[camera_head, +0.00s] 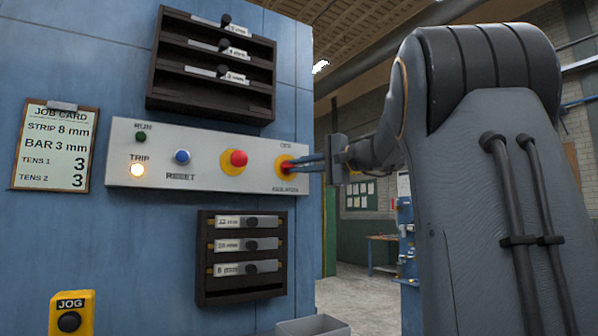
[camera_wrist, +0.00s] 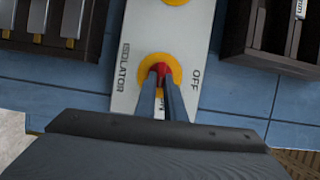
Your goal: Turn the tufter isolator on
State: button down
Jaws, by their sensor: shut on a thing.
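The isolator is a red handle on a yellow disc (camera_head: 285,174) at the right end of a pale control panel (camera_head: 215,185). My gripper (camera_head: 300,164) reaches in from the right and is shut on the red handle. In the wrist view the red isolator handle (camera_wrist: 161,69) sits between my fingertips (camera_wrist: 160,85), on its yellow disc (camera_wrist: 146,64). The words OFF and ISOLATOR show beside the disc there. My fingers hide part of the handle and a label between them, so I cannot tell its exact setting.
The panel also has a dark green RUN lamp (camera_head: 140,137), a blue RESET button (camera_head: 182,157) and a red button (camera_head: 238,158). Dark racks hold labelled bars above (camera_head: 162,55) and below (camera_head: 203,255). A grey bin (camera_head: 312,326) and yellow JOG box (camera_head: 72,300) are lower down.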

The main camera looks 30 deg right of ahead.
jog(key=shift+f+m, duration=0.1)
jog(key=shift+m, duration=0.2)
jog(key=c, duration=1.8)
grip_release()
jog(key=shift+c, duration=0.2)
jog(key=shift+s+d, duration=0.1)
jog(key=shift+s, duration=0.05)
jog(key=b+v, duration=0.1)
jog(key=v, duration=0.6)
jog(key=shift+s+b, duration=0.25)
jog(key=shift+b, duration=0.1)
jog(key=shift+d+f, duration=0.1)
jog(key=shift+d, duration=0.05)
